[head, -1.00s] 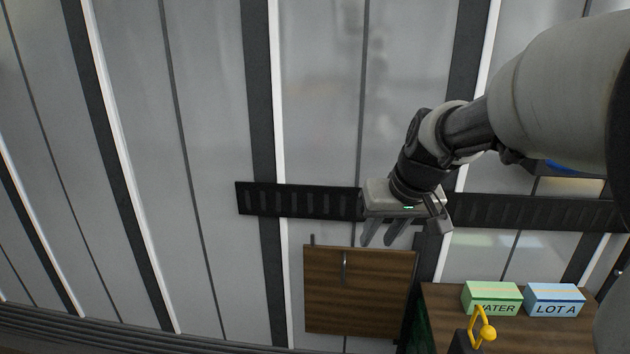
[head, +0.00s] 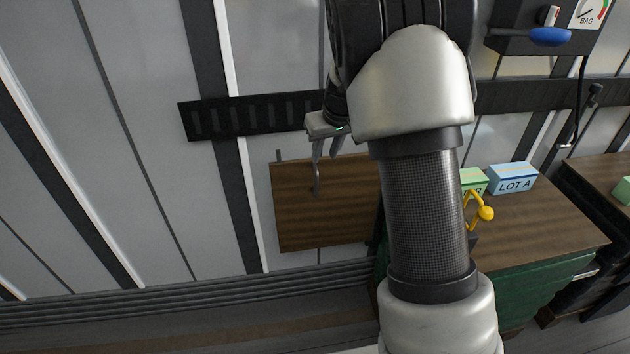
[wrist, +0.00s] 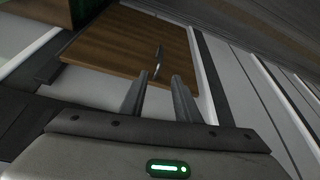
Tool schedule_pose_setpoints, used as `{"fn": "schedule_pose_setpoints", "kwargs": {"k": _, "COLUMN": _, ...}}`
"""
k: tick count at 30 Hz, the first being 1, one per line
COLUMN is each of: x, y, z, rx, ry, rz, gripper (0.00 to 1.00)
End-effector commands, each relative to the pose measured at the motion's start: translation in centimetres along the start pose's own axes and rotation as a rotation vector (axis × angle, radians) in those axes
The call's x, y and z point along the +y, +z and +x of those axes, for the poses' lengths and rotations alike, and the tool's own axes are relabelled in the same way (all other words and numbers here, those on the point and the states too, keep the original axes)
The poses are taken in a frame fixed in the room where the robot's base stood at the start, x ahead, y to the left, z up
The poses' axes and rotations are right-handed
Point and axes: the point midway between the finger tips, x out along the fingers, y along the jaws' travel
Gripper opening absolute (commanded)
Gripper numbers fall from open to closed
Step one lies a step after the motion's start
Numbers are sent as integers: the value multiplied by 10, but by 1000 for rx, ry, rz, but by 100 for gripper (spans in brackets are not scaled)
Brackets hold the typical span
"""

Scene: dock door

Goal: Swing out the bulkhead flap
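The bulkhead flap (head: 330,215) is a brown wood-grain panel low on the grey wall. It looks flat to the wall. A thin metal handle (head: 316,180) stands near its upper left part. My gripper (head: 325,157) is at the flap's upper edge, just above the handle in the head view. In the wrist view my gripper (wrist: 160,77) has its two fingers apart with nothing between them. The handle (wrist: 158,62) shows just beyond the fingertips, roughly between them, on the flap (wrist: 115,40). My arm hides the flap's right edge in the head view.
A black slotted rail (head: 245,118) crosses the wall above the flap. To the right stands a wood-topped bench (head: 540,225) with a green box (head: 473,181), a blue LOT A box (head: 513,177) and a yellow hooked piece (head: 484,213). The wall left of the flap is clear.

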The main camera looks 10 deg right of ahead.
Motion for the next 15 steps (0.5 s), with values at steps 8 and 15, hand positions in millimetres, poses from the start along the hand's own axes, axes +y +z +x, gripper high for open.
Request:
{"fn": "schedule_pose_setpoints", "kwargs": {"k": 8, "x": 0, "y": 3, "z": 62, "rx": -6, "ry": -1, "rz": 1, "gripper": 29}}
{"fn": "schedule_pose_setpoints", "kwargs": {"k": 15, "x": 0, "y": 3, "z": 113, "rx": -5, "ry": 0, "rz": 0, "gripper": 29}}
